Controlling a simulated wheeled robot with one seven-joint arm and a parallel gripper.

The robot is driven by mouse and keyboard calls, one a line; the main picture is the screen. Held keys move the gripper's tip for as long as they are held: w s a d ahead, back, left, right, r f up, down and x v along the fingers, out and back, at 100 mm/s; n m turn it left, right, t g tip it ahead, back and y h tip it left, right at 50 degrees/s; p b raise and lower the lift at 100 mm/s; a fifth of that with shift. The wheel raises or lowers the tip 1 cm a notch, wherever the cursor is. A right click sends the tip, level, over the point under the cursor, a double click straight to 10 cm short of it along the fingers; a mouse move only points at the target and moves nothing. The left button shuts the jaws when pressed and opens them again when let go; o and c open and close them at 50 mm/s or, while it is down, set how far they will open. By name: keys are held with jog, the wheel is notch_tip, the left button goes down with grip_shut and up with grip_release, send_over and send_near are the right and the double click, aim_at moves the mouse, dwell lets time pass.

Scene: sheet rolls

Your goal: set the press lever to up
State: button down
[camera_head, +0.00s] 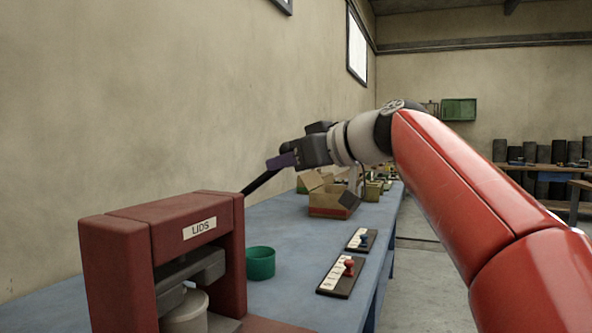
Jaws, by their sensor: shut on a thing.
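The red press (110,270) with a "LIDS" label stands at the left front of the blue bench. Its dark lever (260,181) comes out from behind the press's right side and slopes up to the right. My gripper (284,160) is at the upper end of the lever, shut on it; the fingers are small and partly hidden there. A pale tub (185,312) sits under the grey press plate, inside the press frame. The lever's pivot is hidden behind the press.
A wall runs along the left. Open floor lies right of the bench.

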jog(key=shift+w+a+r+p, duration=0.2)
jog(key=shift+a+r+p, duration=0.15)
jog(key=shift+r, duration=0.3)
jog(key=shift+a+r, duration=0.1)
jog(key=c, duration=1.1)
grip_release()
jog(key=b+v, duration=0.1)
jog(key=v, duration=0.6)
jog(key=shift+s+d, duration=0.2)
jog(key=shift+d, duration=0.05)
